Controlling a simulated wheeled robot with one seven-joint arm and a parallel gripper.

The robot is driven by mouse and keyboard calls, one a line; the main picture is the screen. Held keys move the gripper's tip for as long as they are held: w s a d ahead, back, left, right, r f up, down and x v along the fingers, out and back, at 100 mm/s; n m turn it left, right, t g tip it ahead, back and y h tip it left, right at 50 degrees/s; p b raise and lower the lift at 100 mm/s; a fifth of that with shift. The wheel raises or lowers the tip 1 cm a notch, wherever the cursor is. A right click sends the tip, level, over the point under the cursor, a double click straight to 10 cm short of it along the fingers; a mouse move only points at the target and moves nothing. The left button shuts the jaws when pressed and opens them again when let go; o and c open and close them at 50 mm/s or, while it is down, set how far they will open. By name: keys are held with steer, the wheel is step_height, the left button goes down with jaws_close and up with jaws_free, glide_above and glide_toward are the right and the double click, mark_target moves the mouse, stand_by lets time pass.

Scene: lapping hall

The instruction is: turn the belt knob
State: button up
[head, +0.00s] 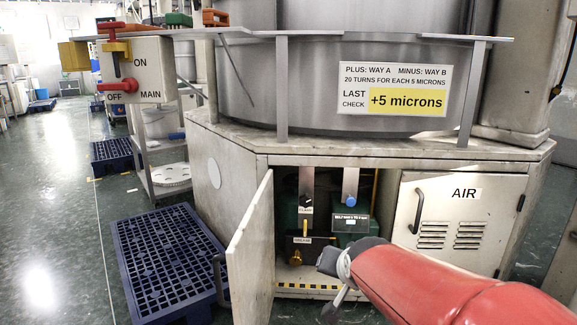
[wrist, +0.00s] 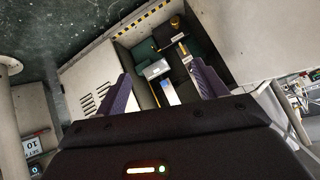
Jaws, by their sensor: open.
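The open cabinet compartment holds a blue knob (head: 351,201) at the end of a pale bracket, above a dark label plate (head: 350,223). Its small print starts with what may be "BELT"; I cannot read it surely. To its left are a black knob (head: 306,202) and, lower, a brass knob (head: 296,257). In the wrist view my gripper (wrist: 161,68) is open, its two purple fingers apart and pointing into the compartment. Between them show a light plate (wrist: 155,69) and a pale blue-white strip (wrist: 169,93). Nothing is held. In the head view my red arm hides much of the gripper.
The hinged door (head: 250,255) stands open left of the compartment. The AIR door (head: 440,220) at right is shut. Black-yellow striping (head: 305,287) edges the compartment floor. A blue pallet (head: 170,260) lies left of the cabinet. A MAIN switch box (head: 137,70) hangs upper left.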

steer(key=s+d+f+n+g, duration=0.1)
steer(key=s+d+n+g, duration=0.1)
steer(key=s, duration=0.9)
steer(key=s+d+n+g, duration=0.2)
steer(key=s, duration=0.8)
step_height(320, 180, up, 13)
steer(key=p, duration=1.3)
steer(key=shift+s+d+f, duration=0.2)
steer(key=shift+s+d, duration=0.05)
steer(key=shift+s, duration=0.2)
